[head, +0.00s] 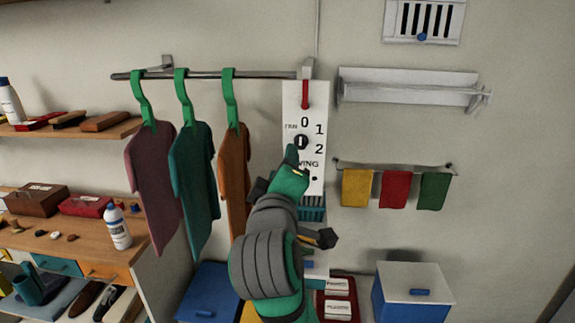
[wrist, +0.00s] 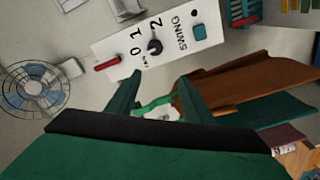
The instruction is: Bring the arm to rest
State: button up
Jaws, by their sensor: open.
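My arm reaches up in the middle of the head view, with my gripper (head: 290,160) in front of the lower part of a white control panel (head: 292,100) on the wall. In the wrist view my gripper (wrist: 160,100) has its two dark green fingers spread apart. Nothing is held between them; a green hanger (wrist: 155,104) shows in the gap, behind. The panel (wrist: 120,52) lies beyond the fingertips there, with its black knob (wrist: 154,47) and red lever (wrist: 107,63). My gripper hides part of the panel's lower half in the head view.
Several garments (head: 192,180) hang from a rail (head: 215,75) close left of my arm. Shelves with bottles and boxes stand further left. Coloured cloths (head: 395,190) hang at right. A blue bin (head: 412,295) stands below them. The wall between is bare.

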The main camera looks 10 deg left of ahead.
jog(key=shift+w+d, duration=0.15)
jog(key=shift+d, duration=0.2)
jog(key=s+f+m+g, duration=0.1)
jog(key=s+f+m, duration=0.2)
jog(key=f, duration=1.3)
jog(key=s+f+m, duration=0.2)
jog(key=f+m, duration=0.1)
jog(key=f, duration=1.2)
jog(key=s+d+f+m, duration=0.2)
jog(key=s+f+m, duration=0.1)
jog(key=s+f, duration=0.85)
jog(key=s+d+f+m, duration=0.2)
jog(key=s+f, duration=0.1)
jog(key=s, duration=1)
jog(key=s+d+f+m+g+h, duration=0.1)
jog(key=s+d+f, duration=0.1)
jog(key=s, duration=1.2)
jog(key=shift+d+f+m+g, duration=0.15)
jog(key=shift+f+m+g, duration=0.15)
jog(key=shift+f+m, duration=0.1)
